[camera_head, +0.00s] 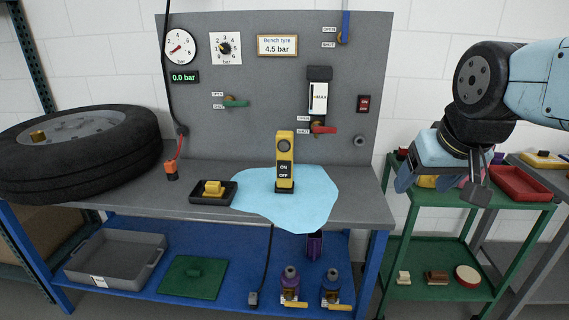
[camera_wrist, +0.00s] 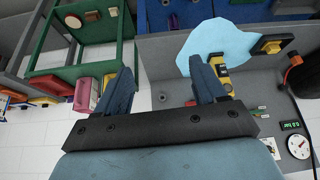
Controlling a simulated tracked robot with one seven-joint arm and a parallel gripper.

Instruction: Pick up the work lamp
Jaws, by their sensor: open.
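The work lamp (camera_head: 285,160) is a yellow upright body with a dark round spot near the top and ON and OFF labels. It stands on a light-blue flat patch (camera_head: 310,205) on the grey bench. In the wrist view the lamp (camera_wrist: 220,72) shows partly behind one finger. My gripper (camera_head: 438,190) is open and empty, to the right of the lamp and apart from it, in front of the green trolley. In the wrist view both fingers of my gripper (camera_wrist: 160,85) are spread, with nothing between them.
A black tray with a yellow block (camera_head: 212,187) sits left of the lamp, and a large tyre (camera_head: 75,150) lies further left. A grey panel (camera_head: 265,90) with gauges and valve levers rises behind. A green trolley (camera_head: 420,195) holding a red tray (camera_head: 518,184) stands right.

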